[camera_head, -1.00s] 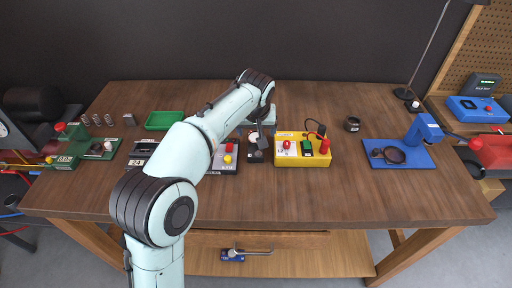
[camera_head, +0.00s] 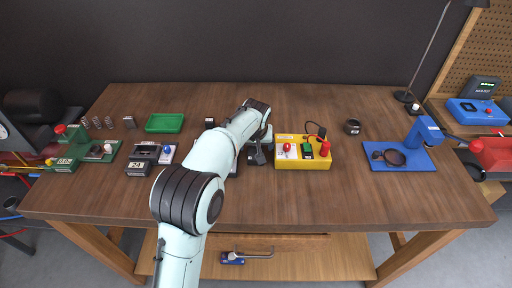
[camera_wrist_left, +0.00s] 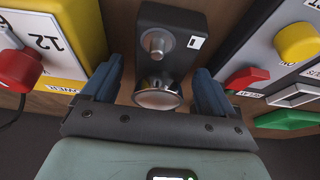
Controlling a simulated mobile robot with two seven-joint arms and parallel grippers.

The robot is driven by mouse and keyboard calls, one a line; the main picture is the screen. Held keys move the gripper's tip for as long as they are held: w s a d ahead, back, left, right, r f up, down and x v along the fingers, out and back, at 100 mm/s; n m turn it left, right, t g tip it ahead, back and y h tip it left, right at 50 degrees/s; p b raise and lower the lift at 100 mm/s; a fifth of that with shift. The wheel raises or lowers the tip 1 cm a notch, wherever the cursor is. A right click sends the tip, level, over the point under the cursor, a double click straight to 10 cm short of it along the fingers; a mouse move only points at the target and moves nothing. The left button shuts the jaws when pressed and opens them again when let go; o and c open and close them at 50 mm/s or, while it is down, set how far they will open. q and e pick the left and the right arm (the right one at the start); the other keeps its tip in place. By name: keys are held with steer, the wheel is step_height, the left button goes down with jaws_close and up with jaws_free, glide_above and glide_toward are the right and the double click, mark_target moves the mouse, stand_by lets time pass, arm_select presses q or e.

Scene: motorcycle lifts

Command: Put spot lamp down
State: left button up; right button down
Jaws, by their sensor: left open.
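The spot lamp, by its look a black block (camera_wrist_left: 176,22) with a round silver-rimmed lens (camera_wrist_left: 158,94), sits between my fingers in the left wrist view. My left gripper (camera_wrist_left: 156,88) is open, with a blue finger on each side of the lens and visible gaps to it. In the head view my left gripper (camera_head: 259,143) is low over the table, left of the yellow box. Dark parts there overlap, so the lamp's outline is hard to separate from the gripper. My right gripper is not in view.
The yellow box (camera_head: 301,164) with red and green parts stands close to the right. A grey box with yellow and red knobs (camera_wrist_left: 298,43) is close on the other side. A green tray (camera_head: 165,122) and a blue stand (camera_head: 398,162) are farther off. The front table strip is clear.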

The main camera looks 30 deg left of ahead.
arm_select(q)
steer(key=c, duration=1.3)
jaws_close()
steer(key=shift+w+r, duration=0.1)
steer(key=shift+r, duration=0.05)
